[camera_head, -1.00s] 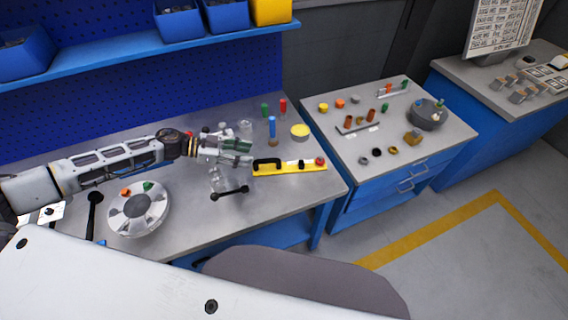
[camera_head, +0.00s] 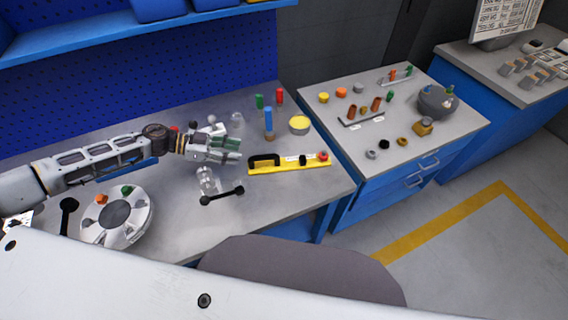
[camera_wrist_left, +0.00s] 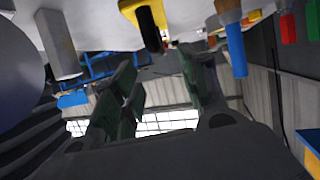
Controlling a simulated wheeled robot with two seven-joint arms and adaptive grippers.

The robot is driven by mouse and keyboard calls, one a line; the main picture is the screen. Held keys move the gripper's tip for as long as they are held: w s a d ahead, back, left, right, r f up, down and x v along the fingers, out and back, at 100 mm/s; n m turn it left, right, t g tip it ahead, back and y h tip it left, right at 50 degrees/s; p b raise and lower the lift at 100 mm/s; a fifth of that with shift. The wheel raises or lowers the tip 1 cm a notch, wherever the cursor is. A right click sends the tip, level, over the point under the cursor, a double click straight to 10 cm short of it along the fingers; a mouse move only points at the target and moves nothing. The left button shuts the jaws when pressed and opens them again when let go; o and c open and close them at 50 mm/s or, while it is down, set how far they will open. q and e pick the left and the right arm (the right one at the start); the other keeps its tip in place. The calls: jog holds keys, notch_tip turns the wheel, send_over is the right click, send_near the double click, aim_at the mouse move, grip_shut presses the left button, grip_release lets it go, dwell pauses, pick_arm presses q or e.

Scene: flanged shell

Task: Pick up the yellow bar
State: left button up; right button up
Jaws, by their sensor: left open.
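The yellow bar (camera_head: 290,167) lies flat on the grey workbench near its right side, with a black handle (camera_head: 264,160) at its left end and a red knob at its right end. My left gripper (camera_head: 235,150) is open and empty, just left of the bar's handle end and apart from it. In the left wrist view, the bar's yellow end (camera_wrist_left: 130,7) and black handle (camera_wrist_left: 149,30) show at the top, beyond the spread green-padded fingers (camera_wrist_left: 160,75). My right gripper is not in view.
A clear glass piece (camera_head: 207,181) and a black double-ended rod (camera_head: 222,196) lie in front of my left gripper. A blue-handled tool (camera_head: 268,120) and a yellow-topped round container (camera_head: 299,124) stand behind the bar. A round flanged part (camera_head: 117,230) sits at left.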

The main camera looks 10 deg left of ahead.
aim_at(265, 155)
pick_arm(q)
jog(key=shift+d, duration=0.1)
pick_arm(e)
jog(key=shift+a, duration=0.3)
pick_arm(q)
jog(key=shift+x, duration=1.3)
jog(key=shift+p+x, duration=0.4)
jog(key=shift+x, duration=2.45)
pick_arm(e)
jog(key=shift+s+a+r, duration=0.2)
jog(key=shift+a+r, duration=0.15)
pick_arm(q)
jog(key=shift+d+f, duration=0.1)
jog(key=shift+x, duration=1.25)
jog(key=shift+p+x, duration=0.3)
jog(key=shift+x, duration=0.95)
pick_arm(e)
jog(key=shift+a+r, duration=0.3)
pick_arm(q)
jog(key=shift+s+f, duration=0.1)
jog(key=shift+s, duration=0.05)
grip_shut()
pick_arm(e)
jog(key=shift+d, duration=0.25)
